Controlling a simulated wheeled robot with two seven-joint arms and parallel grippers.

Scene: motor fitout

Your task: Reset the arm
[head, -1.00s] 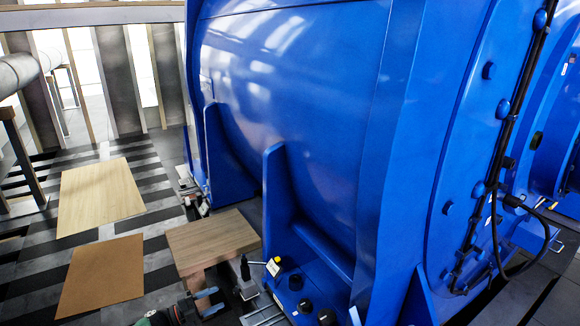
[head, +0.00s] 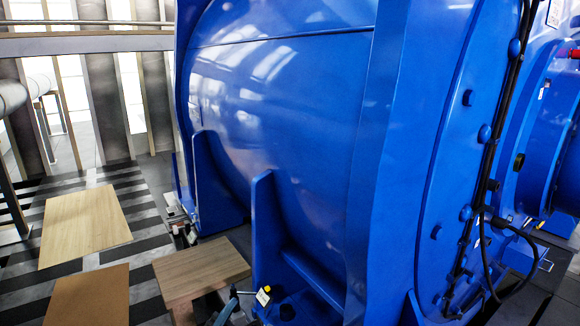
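A large blue motor housing (head: 290,130) fills the middle and right of the head view. Neither gripper shows in the head view now. No fingertips are visible, so what they hold cannot be seen.
A small wooden table (head: 200,270) stands beside the housing's base at the lower left. A light wooden panel (head: 85,225) and a browner panel (head: 90,297) lie on the striped floor (head: 150,215). A black cable (head: 513,262) hangs at the right. A grey pipe (head: 12,95) runs at the far left.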

